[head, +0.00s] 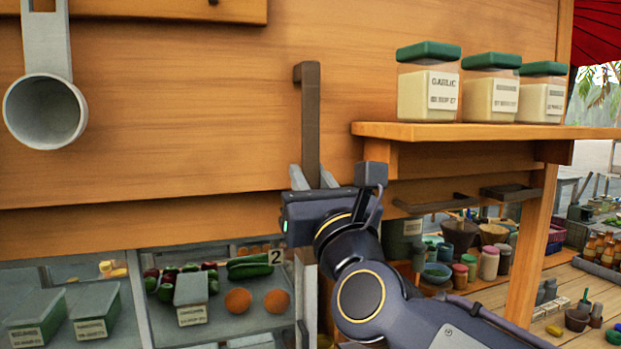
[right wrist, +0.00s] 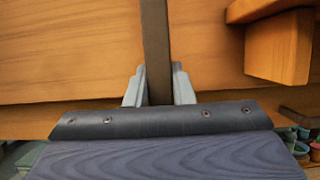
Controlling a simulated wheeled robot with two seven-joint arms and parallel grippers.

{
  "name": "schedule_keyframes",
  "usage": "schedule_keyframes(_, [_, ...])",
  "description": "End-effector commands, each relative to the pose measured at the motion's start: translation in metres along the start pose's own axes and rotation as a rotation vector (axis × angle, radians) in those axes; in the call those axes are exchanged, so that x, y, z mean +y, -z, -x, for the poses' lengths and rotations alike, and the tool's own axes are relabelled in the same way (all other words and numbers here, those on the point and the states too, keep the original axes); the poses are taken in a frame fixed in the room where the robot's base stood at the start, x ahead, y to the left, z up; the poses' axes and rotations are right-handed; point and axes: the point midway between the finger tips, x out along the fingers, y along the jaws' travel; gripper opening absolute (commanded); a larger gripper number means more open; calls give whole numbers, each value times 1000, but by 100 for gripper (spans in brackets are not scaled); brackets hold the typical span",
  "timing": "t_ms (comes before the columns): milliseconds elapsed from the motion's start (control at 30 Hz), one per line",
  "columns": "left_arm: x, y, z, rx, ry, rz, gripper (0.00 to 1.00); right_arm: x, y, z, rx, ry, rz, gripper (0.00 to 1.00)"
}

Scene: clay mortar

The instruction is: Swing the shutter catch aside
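The shutter catch (head: 311,115) is a dark upright bar with a short hooked top, set against the wooden shutter. My right gripper (head: 313,178) is at its lower part, with one pale finger on each side. In the right wrist view the catch (right wrist: 156,50) runs straight up between the two fingers (right wrist: 158,85) and fills the gap between them, so they look closed on it. The lower end of the catch is hidden behind my gripper. My left gripper is not in view.
A wooden shelf (head: 480,131) with green-lidded jars (head: 429,85) juts out to the right of the catch. A grey metal cup (head: 45,112) hangs at the left. Below are a glass-fronted display (head: 220,310) of vegetables and a counter of pots.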

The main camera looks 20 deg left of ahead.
Motion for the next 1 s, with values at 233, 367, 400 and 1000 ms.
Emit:
schedule_keyframes(233, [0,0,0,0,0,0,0,0,0,0,0,0,0,0])
schedule_keyframes(367, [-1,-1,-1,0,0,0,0,5,0,0,-3,11,-29,0])
schedule_keyframes(400, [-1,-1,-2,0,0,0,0,8,0,0,-3,19,-51,0])
schedule_keyframes(1000, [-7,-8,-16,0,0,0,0,57,-13,-5,-1,168,-405,0])
